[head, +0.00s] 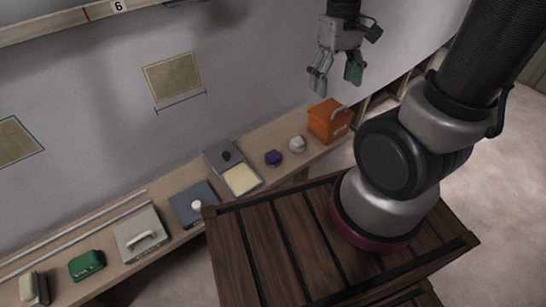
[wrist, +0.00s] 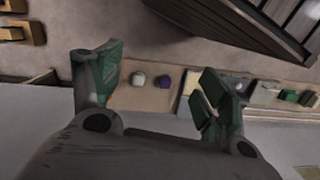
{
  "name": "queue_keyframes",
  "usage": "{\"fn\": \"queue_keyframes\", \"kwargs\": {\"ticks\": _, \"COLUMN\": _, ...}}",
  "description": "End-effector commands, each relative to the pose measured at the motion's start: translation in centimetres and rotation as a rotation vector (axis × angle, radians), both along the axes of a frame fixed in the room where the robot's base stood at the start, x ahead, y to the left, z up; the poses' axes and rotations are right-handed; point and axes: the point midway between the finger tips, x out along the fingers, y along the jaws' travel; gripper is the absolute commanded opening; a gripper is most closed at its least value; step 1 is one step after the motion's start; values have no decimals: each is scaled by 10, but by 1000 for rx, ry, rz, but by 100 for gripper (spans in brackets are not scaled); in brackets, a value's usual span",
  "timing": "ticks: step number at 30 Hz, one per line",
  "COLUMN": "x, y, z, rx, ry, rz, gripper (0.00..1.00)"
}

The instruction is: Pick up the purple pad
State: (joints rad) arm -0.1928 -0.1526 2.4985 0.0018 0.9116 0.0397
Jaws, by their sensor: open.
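The purple pad (head: 273,158) is a small dark purple lump on the long wooden shelf (head: 305,156) along the wall. It also shows in the wrist view (wrist: 164,80), between my fingers but some way beyond them. My gripper (head: 336,76) is open and empty, raised well above the shelf near the orange box. Its spread fingers with green pads frame the wrist view (wrist: 160,85). Nothing touches the pad.
A whitish lump (head: 297,144) sits just right of the pad, then an orange box (head: 330,120) with a handle. Further left are a blue-grey plate (head: 194,204) with a white knob, a grey handled block (head: 140,234) and a green box (head: 86,264).

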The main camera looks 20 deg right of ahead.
Motion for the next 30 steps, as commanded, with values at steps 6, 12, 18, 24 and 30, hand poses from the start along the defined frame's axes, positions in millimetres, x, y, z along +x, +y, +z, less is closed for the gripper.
{"fn": "queue_keyframes", "kwargs": {"ticks": 6, "x": 28, "y": 29, "z": -80, "rx": -66, "ry": 134, "rz": -91, "gripper": 77}}
{"fn": "queue_keyframes", "kwargs": {"ticks": 12, "x": 45, "y": 53, "z": -165, "rx": -149, "ry": 176, "rz": -284, "gripper": 77}}
{"fn": "queue_keyframes", "kwargs": {"ticks": 18, "x": 56, "y": 71, "z": -243, "rx": -211, "ry": 140, "rz": -548, "gripper": 77}}
{"fn": "queue_keyframes", "kwargs": {"ticks": 24, "x": 87, "y": 87, "z": -294, "rx": -187, "ry": 17, "rz": -925, "gripper": 77}}
{"fn": "queue_keyframes", "kwargs": {"ticks": 30, "x": 128, "y": 104, "z": -296, "rx": -83, "ry": -93, "rz": -1251, "gripper": 77}}
